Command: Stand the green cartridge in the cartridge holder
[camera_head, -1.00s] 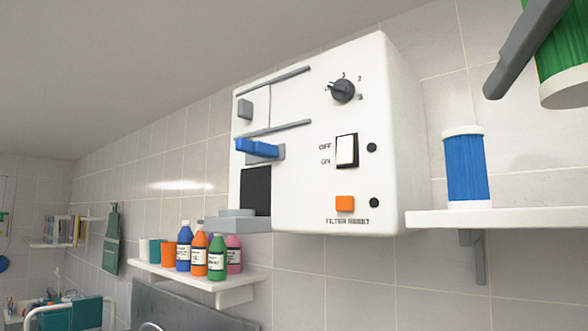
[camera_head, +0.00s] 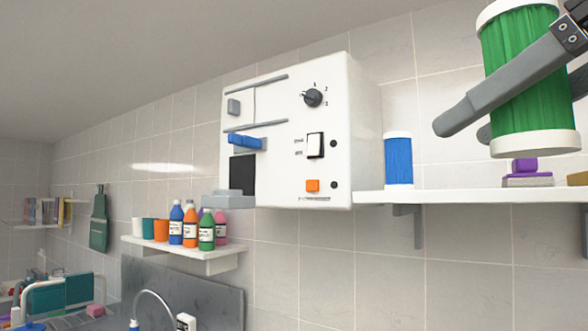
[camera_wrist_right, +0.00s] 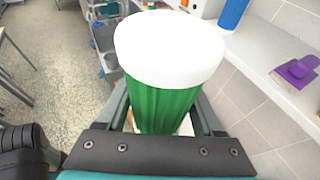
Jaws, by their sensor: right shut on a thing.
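My right gripper (camera_head: 468,127) is at the upper right of the head view, shut on the green cartridge (camera_head: 505,50). The cartridge is a ribbed green cylinder with white end caps, held roughly upright and slightly tilted in the air. In the right wrist view the green cartridge (camera_wrist_right: 165,105) is between the two fingers, its white cap facing the camera. A white wall unit (camera_head: 300,100) has a dark opening (camera_head: 242,173) above a grey ledge (camera_head: 229,201) at its lower left. I cannot tell whether this is the cartridge holder. My left gripper is not in view.
A blue cartridge (camera_head: 398,160) stands on the white wall shelf (camera_head: 450,196), right of the unit. A purple-handled thing (camera_head: 524,166) lies farther right on that shelf. Several bottles (camera_head: 190,225) stand on a lower shelf (camera_head: 215,253). A blue lever (camera_head: 246,142) juts from the unit.

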